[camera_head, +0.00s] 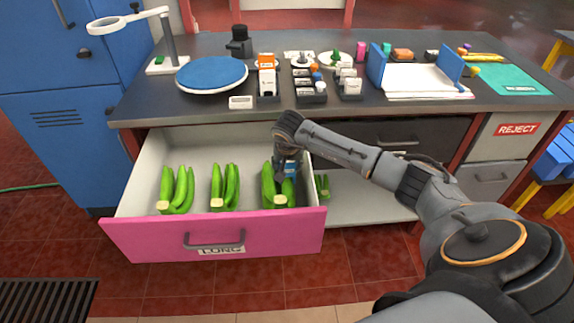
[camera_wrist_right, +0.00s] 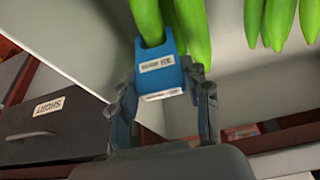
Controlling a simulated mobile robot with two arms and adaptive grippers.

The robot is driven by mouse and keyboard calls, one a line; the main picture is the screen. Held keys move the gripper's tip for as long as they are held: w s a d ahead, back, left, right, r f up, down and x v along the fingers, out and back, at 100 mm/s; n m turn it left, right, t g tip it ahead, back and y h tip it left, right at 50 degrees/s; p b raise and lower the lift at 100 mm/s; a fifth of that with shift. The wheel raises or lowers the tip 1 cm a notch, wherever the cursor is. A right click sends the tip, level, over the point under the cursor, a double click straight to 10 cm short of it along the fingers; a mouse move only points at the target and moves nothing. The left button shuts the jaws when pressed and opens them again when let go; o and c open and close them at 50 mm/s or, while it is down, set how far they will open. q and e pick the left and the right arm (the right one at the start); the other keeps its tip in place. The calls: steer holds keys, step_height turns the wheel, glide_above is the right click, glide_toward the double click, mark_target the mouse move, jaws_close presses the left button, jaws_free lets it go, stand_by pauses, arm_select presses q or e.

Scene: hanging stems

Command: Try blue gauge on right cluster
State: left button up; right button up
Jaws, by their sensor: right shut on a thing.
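The blue gauge (camera_wrist_right: 165,72) is a small block with a white label and a U-shaped notch. My right gripper (camera_wrist_right: 163,98) is shut on it, one finger on each side. The right cluster (camera_head: 268,185) is a bunch of long green fruit in the open drawer. In the wrist view the cluster's fingers (camera_wrist_right: 194,28) hang right behind the gauge. One green finger lines up with the notch; I cannot tell whether it sits inside or touches. In the head view the gripper (camera_head: 281,166) reaches down at the cluster, with a bit of the gauge (camera_head: 292,170) showing. My left gripper is out of view.
The pink-fronted drawer (camera_head: 140,240), labelled LONG, also holds a middle cluster (camera_head: 225,187) and a left cluster (camera_head: 176,190). A drawer labelled SHORT (camera_wrist_right: 50,125) shows in the wrist view. The worktop (camera_head: 335,112) above carries a blue disc (camera_head: 211,74) and several small items.

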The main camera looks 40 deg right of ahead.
steer(key=shift+r+p, duration=2.8)
steer(key=shift+r, duration=1.4)
